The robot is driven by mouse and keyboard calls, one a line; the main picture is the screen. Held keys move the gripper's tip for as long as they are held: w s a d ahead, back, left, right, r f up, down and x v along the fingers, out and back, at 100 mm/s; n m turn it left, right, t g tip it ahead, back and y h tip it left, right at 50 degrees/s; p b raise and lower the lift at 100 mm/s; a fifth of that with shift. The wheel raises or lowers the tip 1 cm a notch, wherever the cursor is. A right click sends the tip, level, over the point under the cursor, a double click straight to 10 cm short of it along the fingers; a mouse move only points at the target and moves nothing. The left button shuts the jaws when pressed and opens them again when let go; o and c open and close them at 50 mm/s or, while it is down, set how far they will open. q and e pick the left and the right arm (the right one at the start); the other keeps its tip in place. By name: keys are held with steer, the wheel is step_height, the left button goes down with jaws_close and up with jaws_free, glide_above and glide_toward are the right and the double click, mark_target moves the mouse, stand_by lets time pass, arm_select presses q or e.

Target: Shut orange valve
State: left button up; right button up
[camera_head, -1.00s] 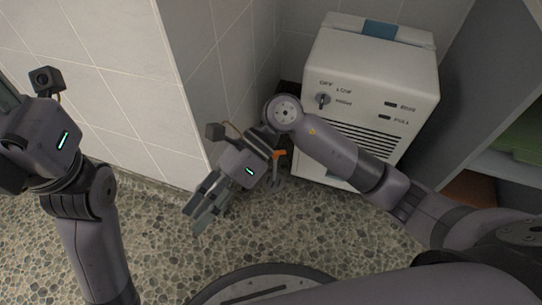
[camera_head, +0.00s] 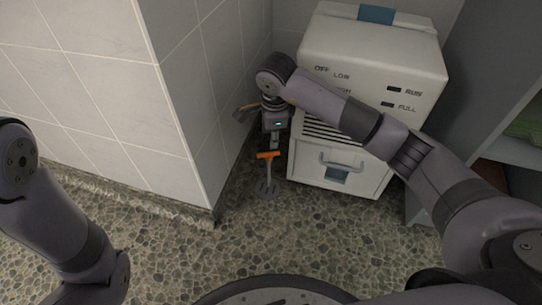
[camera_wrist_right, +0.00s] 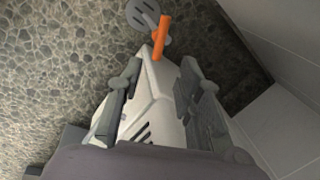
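The orange valve handle (camera_head: 268,155) is a short bar on a thin grey stem above a round floor drain (camera_head: 267,186), between the tiled wall corner and the white machine. My right gripper (camera_head: 275,144) hangs just behind and above the handle, pointing down. In the right wrist view the gripper (camera_wrist_right: 161,68) is open, its two fingers spread. The orange handle (camera_wrist_right: 161,36) lies just beyond the fingertips there, apart from them as far as I can tell. My left arm shows at the left edge, but its gripper is out of frame.
The white machine (camera_head: 372,55) with a drawer handle stands close to the right of the valve. The tiled wall corner (camera_head: 207,140) is close to the left. A grey shelf unit (camera_head: 480,95) stands further right. Pebbled floor (camera_head: 180,245) in front is clear.

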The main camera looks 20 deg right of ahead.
mark_target(271, 153)
steer(key=f+b, duration=0.1)
steer(key=f, duration=0.2)
steer(key=w+f+b, duration=0.1)
steer(key=f+b, duration=0.1)
steer(key=f, duration=0.1)
steer(key=f+b, duration=0.2)
steer(key=f, duration=0.1)
steer(key=shift+w+d, duration=0.1)
steer(key=shift+w, duration=0.3)
steer(key=shift+c, duration=0.4)
jaws_close()
